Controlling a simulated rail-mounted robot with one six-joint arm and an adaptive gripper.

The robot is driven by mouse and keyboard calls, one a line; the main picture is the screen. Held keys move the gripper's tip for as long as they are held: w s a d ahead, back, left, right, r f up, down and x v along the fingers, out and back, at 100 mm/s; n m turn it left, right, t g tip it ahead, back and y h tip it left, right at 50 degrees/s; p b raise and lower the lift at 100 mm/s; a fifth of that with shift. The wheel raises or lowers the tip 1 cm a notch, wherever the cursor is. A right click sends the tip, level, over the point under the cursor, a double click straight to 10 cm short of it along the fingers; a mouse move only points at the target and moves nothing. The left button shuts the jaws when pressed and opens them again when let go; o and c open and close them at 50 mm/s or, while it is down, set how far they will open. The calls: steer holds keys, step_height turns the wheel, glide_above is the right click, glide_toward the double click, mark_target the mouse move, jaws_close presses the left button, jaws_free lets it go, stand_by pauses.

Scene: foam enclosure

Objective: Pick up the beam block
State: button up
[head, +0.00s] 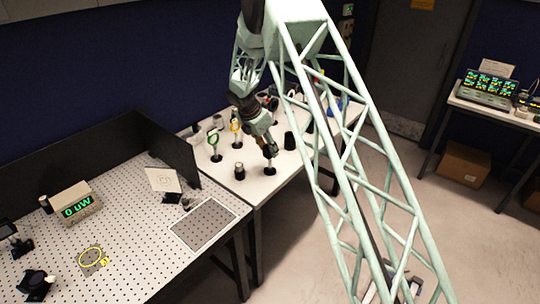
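My gripper (269,149) points down over the white table in the head view, directly above a small dark post on a round black base (270,171). The gripper's tips and the top of the post overlap in the picture, so I cannot tell whether they touch or whether the fingers are open. I cannot tell for sure which item is the beam block; it may be this post-mounted piece. A short black cylinder (240,173) stands to its left and a taller black cylinder (290,140) to its right.
Green-ringed (214,142) and yellow-ringed (236,128) mounts stand left of my gripper. The perforated optical table (140,235) at left holds a "0 uW" meter (76,203), a yellow ring marking (91,258) and a grey plate (204,224). A black panel (173,160) stands between the tables.

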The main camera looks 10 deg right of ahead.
steer(key=shift+x, duration=1.4)
steer(key=shift+r, duration=0.1)
steer(key=c, duration=1.2)
steer(key=shift+r, duration=0.1)
steer(key=shift+r, duration=1.75)
steer(key=shift+s+a, duration=0.1)
steer(key=shift+s, duration=0.25)
steer(key=s+a+r+b, duration=0.1)
steer(key=s+a+b, duration=0.2)
steer(key=s, duration=1.1)
steer(key=shift+s+a, duration=0.25)
steer(key=shift+a, duration=0.55)
steer(key=shift+r, duration=0.15)
